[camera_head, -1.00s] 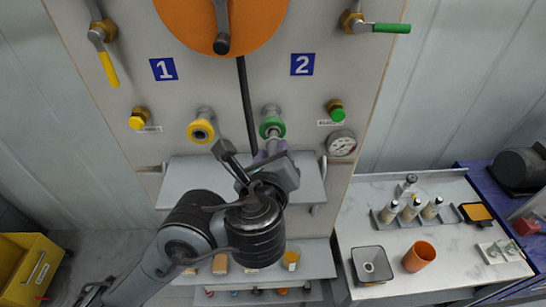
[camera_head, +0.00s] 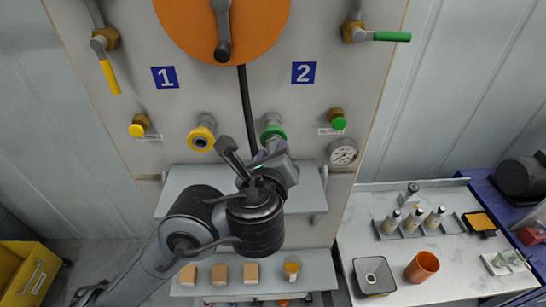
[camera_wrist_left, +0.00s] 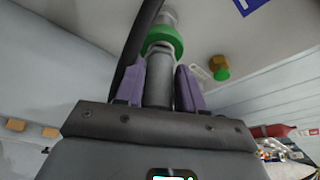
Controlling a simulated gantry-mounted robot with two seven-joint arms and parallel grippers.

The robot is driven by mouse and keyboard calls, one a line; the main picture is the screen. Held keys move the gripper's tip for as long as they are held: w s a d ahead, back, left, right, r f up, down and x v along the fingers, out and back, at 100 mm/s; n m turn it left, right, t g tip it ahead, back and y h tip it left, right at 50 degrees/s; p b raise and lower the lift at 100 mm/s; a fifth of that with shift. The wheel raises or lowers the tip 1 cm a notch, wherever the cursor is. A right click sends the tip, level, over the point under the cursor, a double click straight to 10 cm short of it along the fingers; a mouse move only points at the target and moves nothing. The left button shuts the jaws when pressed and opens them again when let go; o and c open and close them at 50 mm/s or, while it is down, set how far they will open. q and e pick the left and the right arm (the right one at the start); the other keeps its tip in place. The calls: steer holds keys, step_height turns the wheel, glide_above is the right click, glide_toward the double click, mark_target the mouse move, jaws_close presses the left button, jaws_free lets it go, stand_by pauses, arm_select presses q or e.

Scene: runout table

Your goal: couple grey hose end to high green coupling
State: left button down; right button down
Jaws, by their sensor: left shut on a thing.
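The green coupling (camera_head: 273,132) sticks out of the panel below the blue 2 plate. It also shows in the left wrist view as a green ring (camera_wrist_left: 163,38) on a grey stub. My left gripper (camera_head: 270,153) is just below and in front of it. In the left wrist view, the purple fingers of my left gripper (camera_wrist_left: 160,88) are shut on the grey hose end (camera_wrist_left: 158,82), which points at the green ring. Its tip is at or very near the ring; I cannot tell if it is seated. My right gripper is not in view.
A yellow coupling (camera_head: 201,139) is to the left, and a green-capped fitting (camera_head: 337,119) and a gauge (camera_head: 342,152) are to the right. A black hose (camera_head: 245,105) hangs between the couplings. A grey shelf (camera_head: 310,190) juts out below. A side bench (camera_head: 340,225) holds bottles and cups.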

arm_select(q)
steer(key=shift+w, duration=0.35)
steer(key=c, duration=0.6)
jaws_free()
steer(key=shift+s+r, duration=0.15)
steer(key=shift+s, duration=0.35)
steer(key=v, duration=0.9)
steer(key=shift+s+r, duration=0.2)
steer(key=shift+s, duration=0.15)
steer(key=shift+a, duration=0.1)
